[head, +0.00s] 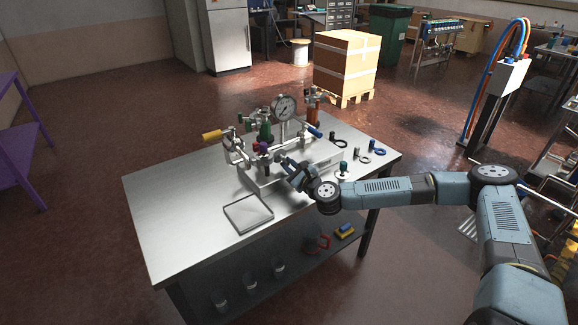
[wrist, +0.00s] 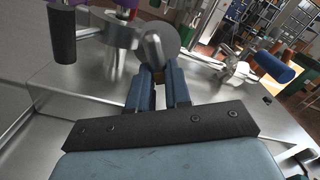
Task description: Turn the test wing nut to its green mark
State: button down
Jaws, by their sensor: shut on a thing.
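A steel manifold block (head: 262,181) with a pressure gauge (head: 284,107), valves and coloured handles stands on the metal table (head: 163,211). My gripper (head: 287,167) reaches the block's front right side. In the wrist view my gripper (wrist: 159,75) has its two blue fingers close together, shut on a small metal part that I take for the test wing nut (wrist: 152,47). Its rounded silver wing shows just beyond the fingertips, in front of a grey round disc. The fingers hide its lower part. I cannot make out a green mark in either view.
A shallow grey tray (head: 249,214) lies at the table's front. Loose ring-shaped parts, one blue (head: 379,152), lie on the right side. A black handle (wrist: 62,36) hangs left of the fingers and a blue-handled valve (wrist: 275,68) sits to the right. The table's left part is clear.

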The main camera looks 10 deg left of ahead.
jog(key=shift+w+d+f, duration=0.15)
jog(key=shift+w, duration=0.05)
jog(key=c, duration=1.2)
grip_release()
jog(key=shift+o, duration=0.7)
jog(key=shift+s, duration=0.1)
jog(key=v, duration=1.3)
jog(key=shift+d, duration=0.25)
jog(key=shift+s, duration=0.15)
